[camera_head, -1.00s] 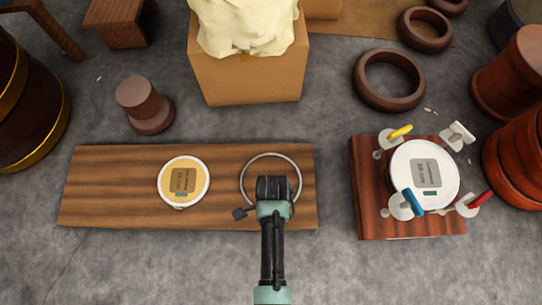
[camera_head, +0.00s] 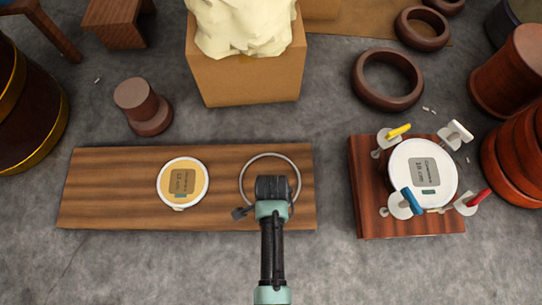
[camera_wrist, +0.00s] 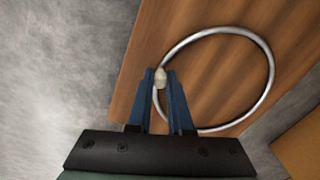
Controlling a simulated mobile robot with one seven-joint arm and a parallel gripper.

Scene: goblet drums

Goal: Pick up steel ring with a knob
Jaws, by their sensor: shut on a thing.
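The steel ring (camera_head: 269,154) lies on or just over the right part of the wooden board (camera_head: 110,215); I cannot tell whether it touches the wood. In the wrist view the thin steel ring (camera_wrist: 273,67) has a small pale knob (camera_wrist: 160,77) at its left side. My gripper (camera_wrist: 162,88) is shut on the ring at the knob, with its two blue fingers on either side. In the head view my gripper (camera_head: 240,212) reaches the ring's lower left, and my arm hides the ring's lower part.
A round drum-like piece with a tan top (camera_head: 183,183) sits on the board's left. A white disc (camera_head: 423,170) with colored-handled clamps stands on a wooden block (camera_head: 368,222) at the right. A cardboard box (camera_head: 247,80) is behind. The grey floor in front is clear.

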